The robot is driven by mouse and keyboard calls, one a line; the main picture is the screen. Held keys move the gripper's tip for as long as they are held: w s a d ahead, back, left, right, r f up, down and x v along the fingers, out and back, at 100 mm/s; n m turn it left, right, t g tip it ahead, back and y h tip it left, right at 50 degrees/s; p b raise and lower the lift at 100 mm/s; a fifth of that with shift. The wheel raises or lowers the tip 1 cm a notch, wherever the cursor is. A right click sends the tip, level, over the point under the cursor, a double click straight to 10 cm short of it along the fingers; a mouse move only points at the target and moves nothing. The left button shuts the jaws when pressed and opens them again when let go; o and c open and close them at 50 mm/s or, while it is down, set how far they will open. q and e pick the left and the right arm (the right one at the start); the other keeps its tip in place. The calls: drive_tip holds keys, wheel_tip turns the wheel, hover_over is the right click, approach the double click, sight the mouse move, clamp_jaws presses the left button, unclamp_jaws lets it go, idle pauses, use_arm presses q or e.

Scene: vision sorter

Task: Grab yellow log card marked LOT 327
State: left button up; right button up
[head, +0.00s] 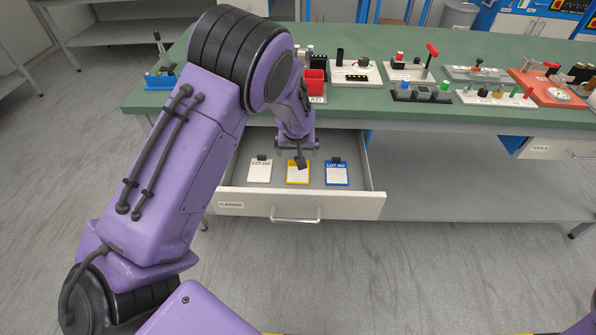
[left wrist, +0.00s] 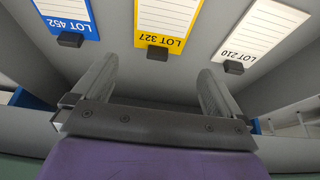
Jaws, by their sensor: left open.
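The yellow log card (head: 298,175) lies in the open drawer, in the middle of a row of three cards. In the left wrist view the yellow card (left wrist: 168,18) reads LOT 327 and has a small black clip at its label edge. My left gripper (head: 297,156) is above the drawer, over the clip end of the yellow card, and partly covers it in the head view. In the left wrist view my left gripper (left wrist: 157,82) is open and empty, its fingers apart and short of the card. My right gripper is out of view.
A white card (head: 259,172) marked LOT 210 and a blue-edged card (head: 337,175) marked LOT 452 lie either side. The drawer front (head: 345,207) and side walls surround them. The green bench top (head: 400,112) above holds a red bin (head: 314,84) and several fixtures.

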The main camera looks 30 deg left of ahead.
use_arm(q)
drive_tip(key=x, duration=0.5)
drive_tip(key=shift+w, duration=0.35)
drive_tip(key=c, duration=1.1)
drive_tip(key=shift+o, duration=0.2)
drive_tip(key=shift+r, duration=0.1)
